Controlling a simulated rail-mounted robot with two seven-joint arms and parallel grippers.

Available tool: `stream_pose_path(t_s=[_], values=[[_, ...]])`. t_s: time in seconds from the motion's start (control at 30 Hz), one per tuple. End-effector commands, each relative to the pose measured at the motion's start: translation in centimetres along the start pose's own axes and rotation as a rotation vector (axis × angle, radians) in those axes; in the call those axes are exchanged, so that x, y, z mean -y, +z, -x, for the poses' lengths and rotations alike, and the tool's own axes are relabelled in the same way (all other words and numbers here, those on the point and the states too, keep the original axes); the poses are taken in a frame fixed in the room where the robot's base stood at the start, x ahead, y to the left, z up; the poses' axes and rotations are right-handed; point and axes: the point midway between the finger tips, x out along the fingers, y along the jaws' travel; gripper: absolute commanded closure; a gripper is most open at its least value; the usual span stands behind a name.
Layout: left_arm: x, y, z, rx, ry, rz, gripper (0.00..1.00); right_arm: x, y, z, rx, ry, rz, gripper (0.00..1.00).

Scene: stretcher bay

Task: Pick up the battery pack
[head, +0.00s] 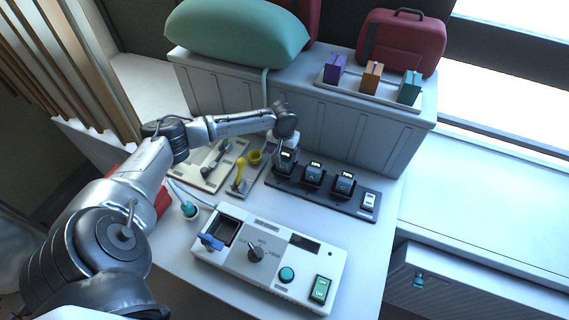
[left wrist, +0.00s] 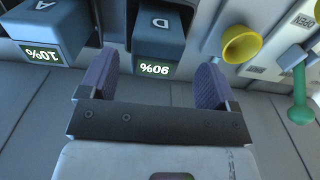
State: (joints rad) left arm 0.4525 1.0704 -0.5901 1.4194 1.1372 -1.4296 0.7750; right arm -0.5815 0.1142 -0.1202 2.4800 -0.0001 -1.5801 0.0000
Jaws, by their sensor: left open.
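Several dark battery packs stand in a row in a dark charging rack (head: 320,195) on the counter. The middle pack (head: 314,172) and the right pack (head: 343,185) are clear of my arm. My left gripper (head: 283,150) is over the leftmost pack (head: 286,168) and partly hides it. In the left wrist view, my left gripper (left wrist: 152,82) is open and empty, its two fingers toward either side of a pack marked D with a 90% display (left wrist: 158,40). Whether the fingers touch it is unclear. A pack showing 10% (left wrist: 45,42) is beside it. My right gripper is not in view.
A white console (head: 265,262) with an open bay, knob and buttons lies in front.

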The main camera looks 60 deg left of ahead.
Motion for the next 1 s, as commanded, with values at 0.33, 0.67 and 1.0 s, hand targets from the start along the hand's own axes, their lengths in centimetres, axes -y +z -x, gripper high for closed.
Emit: stream_pose_path(t_s=[0.33,0.67,1.0], values=[[-0.4,0.0,-4.2,0.003,-0.001,-0.001,0.17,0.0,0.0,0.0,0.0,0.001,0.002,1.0],[-0.4,0.0,-4.8,0.001,0.0,-0.001,0.17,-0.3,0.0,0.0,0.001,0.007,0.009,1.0],[-0.4,0.0,-4.8,0.001,0.0,-0.001,0.47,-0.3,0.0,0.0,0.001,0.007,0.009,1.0]])
